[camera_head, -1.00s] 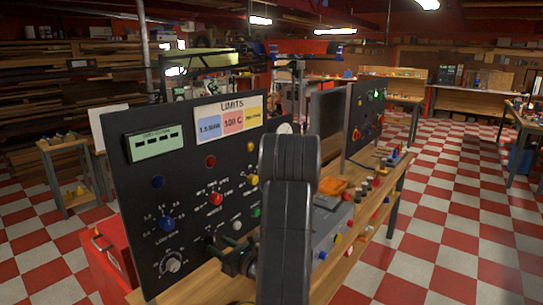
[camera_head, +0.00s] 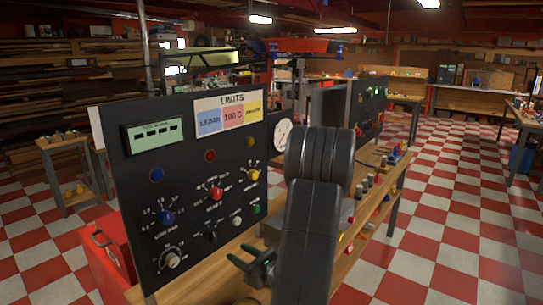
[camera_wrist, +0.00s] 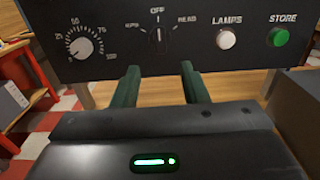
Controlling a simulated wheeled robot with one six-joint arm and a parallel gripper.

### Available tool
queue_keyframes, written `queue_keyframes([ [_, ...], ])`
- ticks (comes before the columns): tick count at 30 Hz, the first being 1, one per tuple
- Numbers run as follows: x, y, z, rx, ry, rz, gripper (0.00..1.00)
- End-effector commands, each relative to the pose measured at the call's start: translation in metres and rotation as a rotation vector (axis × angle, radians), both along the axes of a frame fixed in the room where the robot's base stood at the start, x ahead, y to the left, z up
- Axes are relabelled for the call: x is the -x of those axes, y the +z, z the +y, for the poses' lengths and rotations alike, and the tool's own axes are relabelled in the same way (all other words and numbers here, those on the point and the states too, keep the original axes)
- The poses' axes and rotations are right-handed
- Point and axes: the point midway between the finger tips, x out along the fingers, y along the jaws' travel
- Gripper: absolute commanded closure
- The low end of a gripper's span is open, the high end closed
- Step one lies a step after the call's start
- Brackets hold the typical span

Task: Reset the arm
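My gripper (camera_head: 239,254) is low in front of the black control panel (camera_head: 130,185), above the wooden bench, with my dark arm (camera_head: 312,225) rising to its right. In the wrist view my gripper's two green fingers (camera_wrist: 160,68) stand apart with nothing between them. They point toward the panel's lower part, below a black selector knob (camera_wrist: 158,40) marked OFF. A white LAMPS button (camera_wrist: 226,39) and a green STORE button (camera_wrist: 277,37) sit to the right of that knob. I cannot tell the exact gap from the fingertips to the panel.
The panel has a LIMITS card (camera_head: 228,114), a display (camera_head: 155,135), a blue knob (camera_head: 166,217) and a red knob (camera_head: 215,193). A round gauge (camera_head: 282,135) stands beside it. A red toolbox (camera_head: 105,255) is at left. The checkered floor (camera_head: 455,215) at right is open.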

Motion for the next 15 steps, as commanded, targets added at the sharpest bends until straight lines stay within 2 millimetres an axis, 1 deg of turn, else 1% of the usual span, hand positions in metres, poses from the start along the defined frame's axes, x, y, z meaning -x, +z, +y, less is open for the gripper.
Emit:
queue_keyframes([
  [1,-0.005,0.001,0.008,0.0,0.004,0.0,0.6],
  [8,-0.031,0.002,0.042,0.0,0.004,0.0,0.6],
  [15,-0.06,0.002,0.079,0.0,0.003,0.0,0.6],
])
